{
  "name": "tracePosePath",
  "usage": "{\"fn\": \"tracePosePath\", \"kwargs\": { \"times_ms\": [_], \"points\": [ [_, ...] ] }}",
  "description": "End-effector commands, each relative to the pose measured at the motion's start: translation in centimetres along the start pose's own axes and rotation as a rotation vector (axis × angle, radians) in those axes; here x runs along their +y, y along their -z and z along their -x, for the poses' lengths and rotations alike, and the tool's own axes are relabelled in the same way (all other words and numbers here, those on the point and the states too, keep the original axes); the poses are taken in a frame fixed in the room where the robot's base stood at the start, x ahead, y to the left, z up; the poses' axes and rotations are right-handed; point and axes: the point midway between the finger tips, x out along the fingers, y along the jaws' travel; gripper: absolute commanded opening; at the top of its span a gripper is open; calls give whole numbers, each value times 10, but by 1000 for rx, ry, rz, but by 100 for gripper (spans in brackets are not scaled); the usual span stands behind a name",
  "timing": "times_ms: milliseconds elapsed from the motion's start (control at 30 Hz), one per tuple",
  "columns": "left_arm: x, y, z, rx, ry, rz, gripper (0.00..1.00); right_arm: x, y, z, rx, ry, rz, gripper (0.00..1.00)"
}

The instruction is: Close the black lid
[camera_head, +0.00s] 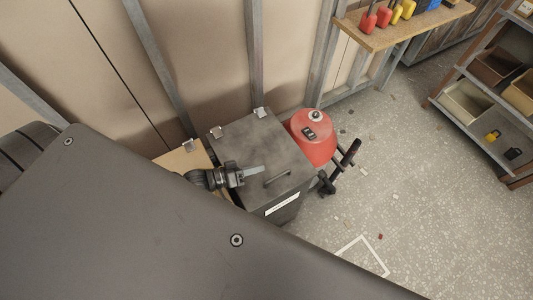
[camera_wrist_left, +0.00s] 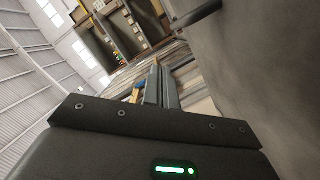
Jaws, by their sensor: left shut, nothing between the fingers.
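The black lid (camera_head: 248,143) is a dark grey square panel with a bar handle (camera_head: 277,177) near its front edge and metal hinges at its back. It lies over a dark box (camera_head: 287,211) with a white label strip on its front. The lid looks down on the box; I cannot tell if a small gap is left. My left gripper (camera_head: 259,171) is shut and empty, over the left part of the lid beside the handle. In the left wrist view my gripper (camera_wrist_left: 161,88) has its fingers together, with the grey lid surface (camera_wrist_left: 270,75) at the right. My right gripper is not in view.
A red rounded container (camera_head: 312,137) with black handles stands right of the box. A light wooden box (camera_head: 186,158) is on its left. The wall with metal studs is behind. A shelf with padlocks (camera_head: 403,22) is at the back right. The speckled floor at right is mostly free.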

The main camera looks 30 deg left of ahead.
Motion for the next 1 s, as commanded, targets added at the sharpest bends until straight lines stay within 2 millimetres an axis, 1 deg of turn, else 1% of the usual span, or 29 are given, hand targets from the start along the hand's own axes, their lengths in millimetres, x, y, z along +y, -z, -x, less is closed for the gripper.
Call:
{"fn": "tracePosePath", "kwargs": {
  "times_ms": [33,200,300,400,533,1000],
  "points": [
    [-2,-2,12,0,1,-3,0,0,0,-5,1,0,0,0],
    [1,0,43,2,-1,-3,0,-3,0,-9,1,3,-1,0],
    [2,1,55,4,-1,-4,0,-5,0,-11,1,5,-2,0],
    [3,1,62,5,-2,-3,0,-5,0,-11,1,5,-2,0],
    [4,2,65,6,-3,-4,0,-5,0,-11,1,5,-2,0],
    [4,2,65,6,-3,-3,0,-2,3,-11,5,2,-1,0]
  ]
}}
